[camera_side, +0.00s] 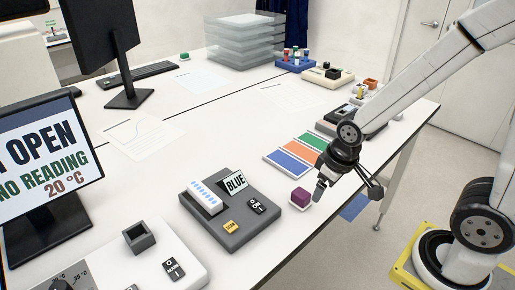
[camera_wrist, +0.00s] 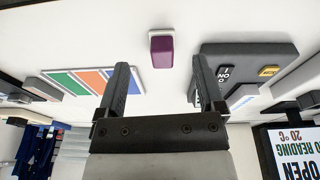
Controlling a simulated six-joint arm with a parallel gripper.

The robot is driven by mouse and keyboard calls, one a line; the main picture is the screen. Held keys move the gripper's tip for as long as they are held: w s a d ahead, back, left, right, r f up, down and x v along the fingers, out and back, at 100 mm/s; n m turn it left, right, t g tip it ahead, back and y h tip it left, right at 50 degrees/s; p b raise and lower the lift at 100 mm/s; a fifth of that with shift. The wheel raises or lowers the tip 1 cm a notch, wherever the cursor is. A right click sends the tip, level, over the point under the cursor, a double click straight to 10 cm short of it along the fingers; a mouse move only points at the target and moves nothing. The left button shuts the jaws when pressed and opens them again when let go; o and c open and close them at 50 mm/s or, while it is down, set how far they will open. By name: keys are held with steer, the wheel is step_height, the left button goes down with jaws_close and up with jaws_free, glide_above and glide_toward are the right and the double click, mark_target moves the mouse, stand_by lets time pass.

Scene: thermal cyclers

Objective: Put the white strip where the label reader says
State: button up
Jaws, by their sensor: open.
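The white strip (camera_side: 205,196), with a row of blue marks, lies in the left part of a dark grey device (camera_side: 238,236). A tilted plate on this device reads BLUE (camera_side: 235,182). A mat (camera_side: 294,153) with blue, orange and green fields lies behind it. My gripper (camera_side: 346,190) is open and empty, to the right of the device and near the purple block (camera_side: 300,196). In the wrist view the purple block (camera_wrist: 161,51) shows beyond my open fingers (camera_wrist: 160,70).
A monitor (camera_side: 50,160) at left shows OPEN, NO READING and 20 °C. A white machine with a dark grey square holder (camera_side: 138,236) stands at front left. Clear trays (camera_side: 243,40) and small racks stand at the back. The table's middle is mostly free.

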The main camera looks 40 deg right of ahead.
steer(key=shift+w+r+m, duration=0.1)
steer(key=shift+m, duration=0.3)
steer(key=shift+o, duration=0.5)
steer(key=shift+w, duration=0.1)
step_height(320, 180, up, 2)
steer(key=g, duration=0.1)
glide_above(207, 193)
steer(key=shift+r, duration=0.15)
